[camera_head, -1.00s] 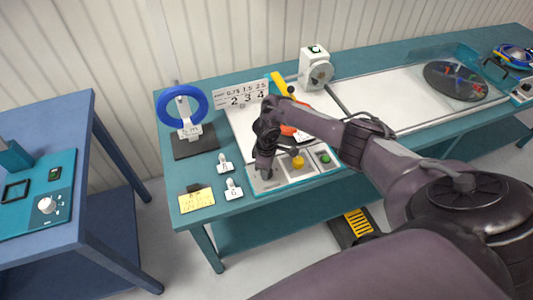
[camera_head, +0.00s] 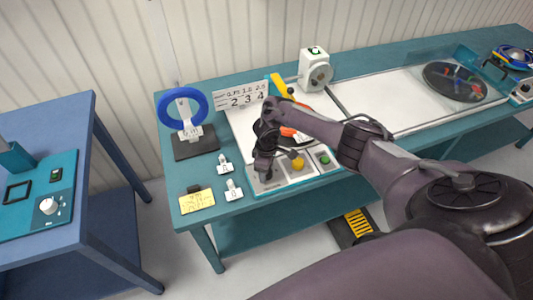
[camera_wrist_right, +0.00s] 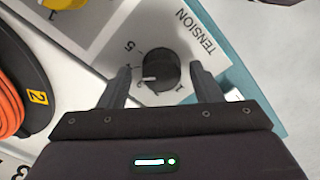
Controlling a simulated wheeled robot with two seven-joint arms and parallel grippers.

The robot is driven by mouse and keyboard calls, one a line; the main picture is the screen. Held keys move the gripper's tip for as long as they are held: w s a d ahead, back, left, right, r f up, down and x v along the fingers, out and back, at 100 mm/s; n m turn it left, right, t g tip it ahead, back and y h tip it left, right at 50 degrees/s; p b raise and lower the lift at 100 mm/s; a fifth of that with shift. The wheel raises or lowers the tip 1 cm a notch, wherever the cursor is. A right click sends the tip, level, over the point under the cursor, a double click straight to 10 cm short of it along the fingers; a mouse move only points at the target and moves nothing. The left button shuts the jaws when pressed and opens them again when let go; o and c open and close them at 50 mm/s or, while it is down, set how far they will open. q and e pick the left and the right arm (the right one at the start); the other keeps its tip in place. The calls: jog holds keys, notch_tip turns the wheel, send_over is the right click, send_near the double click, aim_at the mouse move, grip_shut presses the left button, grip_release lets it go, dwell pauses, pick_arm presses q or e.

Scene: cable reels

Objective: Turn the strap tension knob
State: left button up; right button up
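The tension knob (camera_wrist_right: 158,70) is a round black knob with a white pointer line on a grey plate marked TENSION, with numbers around it. My right gripper (camera_wrist_right: 160,76) is open, with one finger on each side of the knob; a gap shows beside the knob, and I cannot tell the height of the fingertips above the plate. In the head view my right gripper (camera_head: 264,168) points down at the left end of the control panel (camera_head: 307,178) and mostly hides the knob. My left gripper is not in view.
A yellow knob (camera_head: 298,163) and a green button (camera_head: 324,158) sit right of the gripper. An orange cable reel (camera_wrist_right: 8,90) lies close by. A blue ring on a stand (camera_head: 183,108), number board (camera_head: 242,97) and small tags (camera_head: 234,191) stand on the bench.

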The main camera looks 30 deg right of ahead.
notch_tip(320, 180, up, 8)
jog(key=shift+f, duration=0.1)
dwell(0.5)
dwell(0.4)
